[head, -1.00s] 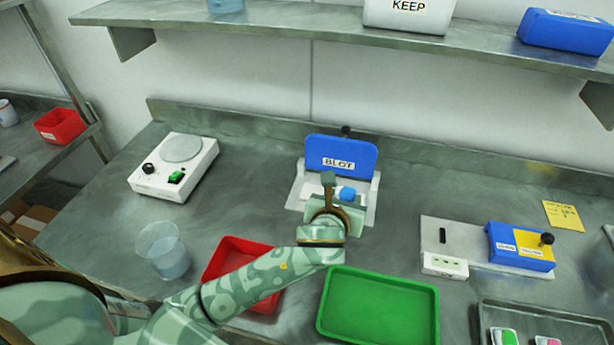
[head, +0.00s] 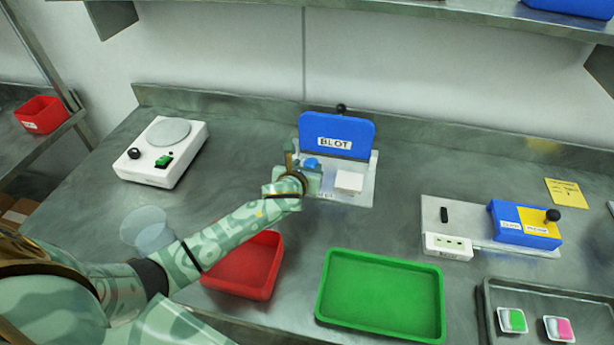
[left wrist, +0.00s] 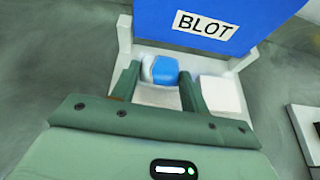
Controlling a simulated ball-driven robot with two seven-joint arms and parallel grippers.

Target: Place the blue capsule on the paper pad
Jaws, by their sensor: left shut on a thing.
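The blue capsule (head: 311,162), blue with a white end, is between the fingers of my left gripper (head: 304,170). In the left wrist view the capsule (left wrist: 165,70) lies crosswise near the fingertips of the gripper (left wrist: 158,80), which is shut on it. The paper pad (head: 349,182) looks like the white square block on the base of the blotting station, just right of the gripper. The pad also shows in the left wrist view (left wrist: 222,94), right of the right finger. The capsule is left of the pad, not over it. My right gripper is out of view.
The blue BLOT lid (head: 338,134) stands raised behind the pad. A red tray (head: 245,265) and a green tray (head: 382,296) lie in front. A blue-yellow device (head: 524,224) stands right.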

